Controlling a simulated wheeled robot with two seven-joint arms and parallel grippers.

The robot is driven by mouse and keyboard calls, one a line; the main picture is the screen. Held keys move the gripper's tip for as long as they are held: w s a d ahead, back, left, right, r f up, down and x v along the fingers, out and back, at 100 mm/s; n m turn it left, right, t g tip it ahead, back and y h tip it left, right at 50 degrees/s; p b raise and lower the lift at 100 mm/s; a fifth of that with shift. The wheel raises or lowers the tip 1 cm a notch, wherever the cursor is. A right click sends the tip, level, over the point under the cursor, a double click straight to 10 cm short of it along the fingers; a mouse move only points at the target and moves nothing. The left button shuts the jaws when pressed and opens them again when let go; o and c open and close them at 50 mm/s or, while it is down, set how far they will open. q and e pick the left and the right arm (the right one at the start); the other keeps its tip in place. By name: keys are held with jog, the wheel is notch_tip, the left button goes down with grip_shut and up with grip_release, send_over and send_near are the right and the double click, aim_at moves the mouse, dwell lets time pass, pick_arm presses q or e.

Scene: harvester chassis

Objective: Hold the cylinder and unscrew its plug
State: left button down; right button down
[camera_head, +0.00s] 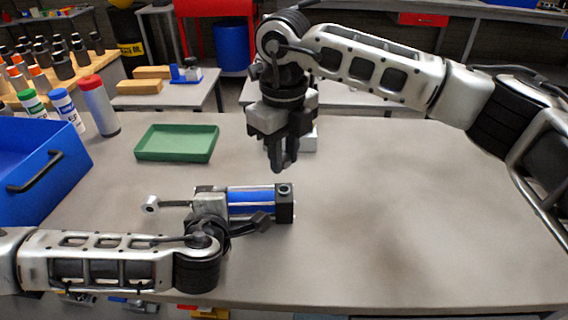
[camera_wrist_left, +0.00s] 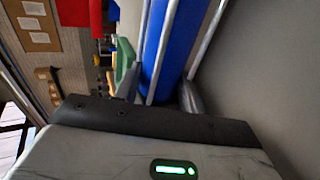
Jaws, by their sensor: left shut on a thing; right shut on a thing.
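The cylinder (camera_head: 252,197) has a blue barrel, silver tie rods and dark end caps. It lies on the table with its rod (camera_head: 172,203) pointing left. My left gripper (camera_head: 236,214) is shut around the blue barrel, which also shows between its fingers in the left wrist view (camera_wrist_left: 172,45). My right gripper (camera_head: 283,166) points down above the cylinder's right end cap (camera_head: 285,204), apart from it. Its fingers are nearly together on the plug, which I cannot make out between the dark fingertips. A round port shows on top of that end cap.
A green tray (camera_head: 151,155) lies behind the cylinder. A blue bin (camera_head: 30,150) with a black handle stands at the left. A red-capped bottle (camera_head: 100,106) and smaller bottles stand beside it. A white block sits behind my right gripper. The table's right side is clear.

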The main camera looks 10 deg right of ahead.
pick_arm(q)
jog(key=c, duration=0.8)
grip_release()
jog(key=shift+o, duration=0.2)
jog(key=shift+s+f, duration=0.1)
